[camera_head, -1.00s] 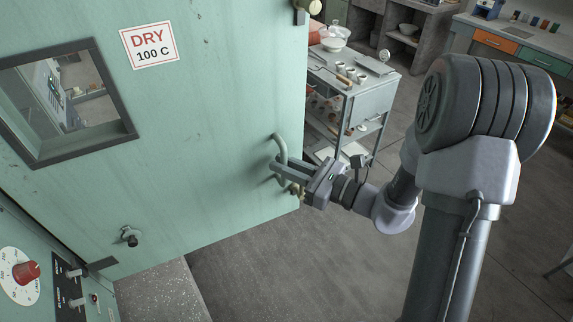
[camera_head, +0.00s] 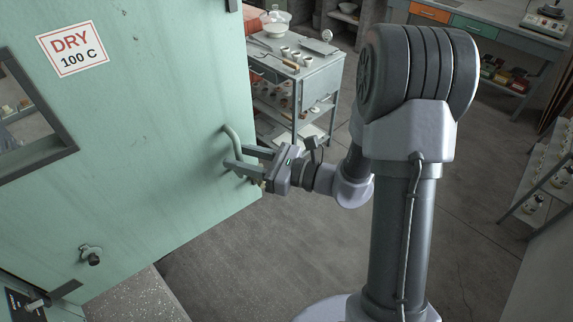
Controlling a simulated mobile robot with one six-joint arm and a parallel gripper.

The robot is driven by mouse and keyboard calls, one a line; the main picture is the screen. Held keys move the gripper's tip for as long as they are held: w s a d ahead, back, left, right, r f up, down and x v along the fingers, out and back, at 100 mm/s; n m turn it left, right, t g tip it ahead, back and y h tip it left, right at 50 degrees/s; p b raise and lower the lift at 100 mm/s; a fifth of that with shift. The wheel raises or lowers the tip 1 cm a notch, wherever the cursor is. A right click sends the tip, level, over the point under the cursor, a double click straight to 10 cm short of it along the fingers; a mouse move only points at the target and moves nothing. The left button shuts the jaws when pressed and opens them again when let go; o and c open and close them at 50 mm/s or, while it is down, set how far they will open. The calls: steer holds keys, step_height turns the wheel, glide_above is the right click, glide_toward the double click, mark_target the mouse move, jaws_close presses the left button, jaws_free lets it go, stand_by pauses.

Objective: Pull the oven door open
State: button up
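The pale green oven door (camera_head: 150,150) fills the left of the view, with a red-and-black "DRY 100 C" sign and a dark-framed window. Its curved bar handle (camera_head: 230,136) is near its right edge. My gripper (camera_head: 236,158) is at the handle's lower half, coming from the right. Its two fingers look spread, one on each side of the bar, with some space between them; exact contact is hidden by the angle. No oven interior is visible past the door, and I cannot tell whether the door is ajar.
A grey cart (camera_head: 300,75) with cups and trays stands behind the door's right edge. A bench with coloured drawers (camera_head: 475,28) is at the back right, shelves (camera_head: 540,185) at the far right. Concrete floor (camera_head: 250,260) is clear below my gripper. A knob (camera_head: 91,256) juts from the door.

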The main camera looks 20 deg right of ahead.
steer(key=p+v, duration=0.1)
steer(key=v, duration=1.6)
steer(key=shift+p, duration=0.4)
